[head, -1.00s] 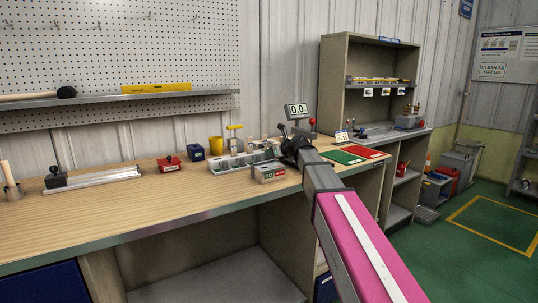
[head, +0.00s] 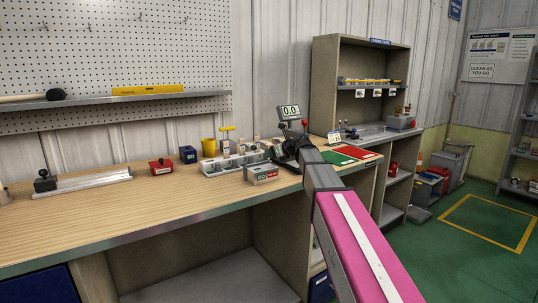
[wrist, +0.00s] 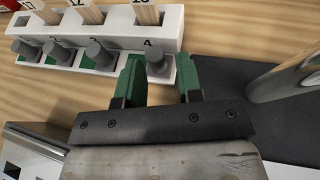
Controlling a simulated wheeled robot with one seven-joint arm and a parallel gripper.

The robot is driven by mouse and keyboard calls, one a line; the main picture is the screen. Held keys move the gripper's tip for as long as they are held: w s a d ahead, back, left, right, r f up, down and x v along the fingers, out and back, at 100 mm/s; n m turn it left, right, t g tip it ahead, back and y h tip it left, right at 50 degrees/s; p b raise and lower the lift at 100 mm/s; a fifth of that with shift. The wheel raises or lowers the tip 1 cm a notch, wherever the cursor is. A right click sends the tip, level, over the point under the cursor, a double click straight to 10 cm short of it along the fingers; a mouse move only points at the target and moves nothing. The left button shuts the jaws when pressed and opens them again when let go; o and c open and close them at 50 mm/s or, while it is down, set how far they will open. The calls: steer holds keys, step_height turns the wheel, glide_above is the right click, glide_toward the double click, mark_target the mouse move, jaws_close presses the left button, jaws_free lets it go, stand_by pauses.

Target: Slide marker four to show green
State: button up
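The white rack (wrist: 118,20) fills the top left of the wrist view. Several grey knobs stand along its near edge, and green patches show beside the three left ones.
A grey box with green and red labels (head: 262,174) stands close in front of the rack. Green (head: 338,158) and red (head: 357,152) mats lie to the right. The front left bench top is clear.

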steer(key=v, duration=0.8)
steer(key=shift+s+d+r, duration=0.1)
steer(key=shift+s+d, duration=0.05)
steer(key=shift+s, duration=0.1)
